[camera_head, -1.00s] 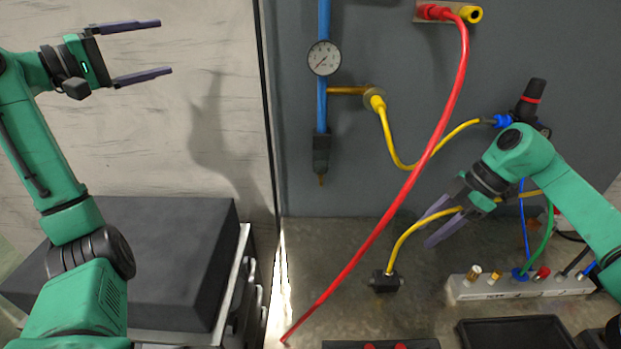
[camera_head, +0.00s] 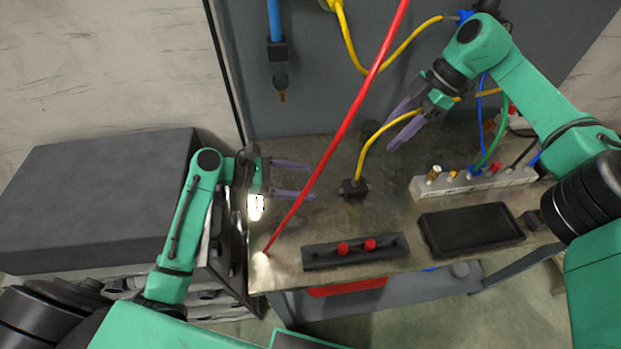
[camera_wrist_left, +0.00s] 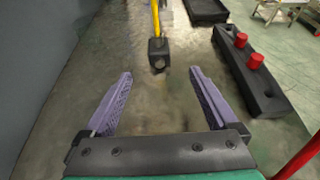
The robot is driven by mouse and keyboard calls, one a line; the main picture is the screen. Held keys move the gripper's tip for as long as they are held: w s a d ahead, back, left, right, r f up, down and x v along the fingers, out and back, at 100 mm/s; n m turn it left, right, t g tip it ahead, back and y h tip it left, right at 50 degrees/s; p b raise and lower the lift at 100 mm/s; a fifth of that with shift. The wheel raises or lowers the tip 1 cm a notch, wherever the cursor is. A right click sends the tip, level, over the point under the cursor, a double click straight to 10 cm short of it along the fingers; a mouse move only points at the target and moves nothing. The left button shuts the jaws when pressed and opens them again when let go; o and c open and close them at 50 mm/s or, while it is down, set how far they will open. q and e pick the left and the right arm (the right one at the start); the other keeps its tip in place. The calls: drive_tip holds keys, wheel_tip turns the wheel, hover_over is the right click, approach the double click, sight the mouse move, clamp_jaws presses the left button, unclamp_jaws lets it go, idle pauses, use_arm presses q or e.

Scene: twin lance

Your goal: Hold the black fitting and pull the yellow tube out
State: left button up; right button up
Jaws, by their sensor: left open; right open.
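The black fitting (camera_head: 353,189) is a small dark block on the bench, and the yellow tube (camera_head: 371,145) rises from its top and curves right. My left gripper (camera_head: 311,181) is open and empty to the left of the fitting, fingers pointing at it. In the left wrist view the fitting (camera_wrist_left: 158,54) lies just beyond and between the open fingertips (camera_wrist_left: 160,74), with the yellow tube (camera_wrist_left: 156,18) above it. My right gripper (camera_head: 390,133) is open at the upper right, with the tube running up between or behind its fingers; I cannot tell which.
A red hose (camera_head: 338,140) slants across close to the left gripper's fingers. A black block with two red knobs (camera_head: 318,258) and a black tray (camera_head: 470,246) lie in front. A power strip (camera_head: 430,188) stands right. A dark box (camera_head: 95,190) is left.

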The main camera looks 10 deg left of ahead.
sight(344, 186)
use_arm(q)
drive_tip(key=x, duration=1.4)
drive_tip(key=shift+w+f, duration=0.15)
drive_tip(key=shift+w, duration=0.1)
drive_tip(key=shift+c, duration=0.3)
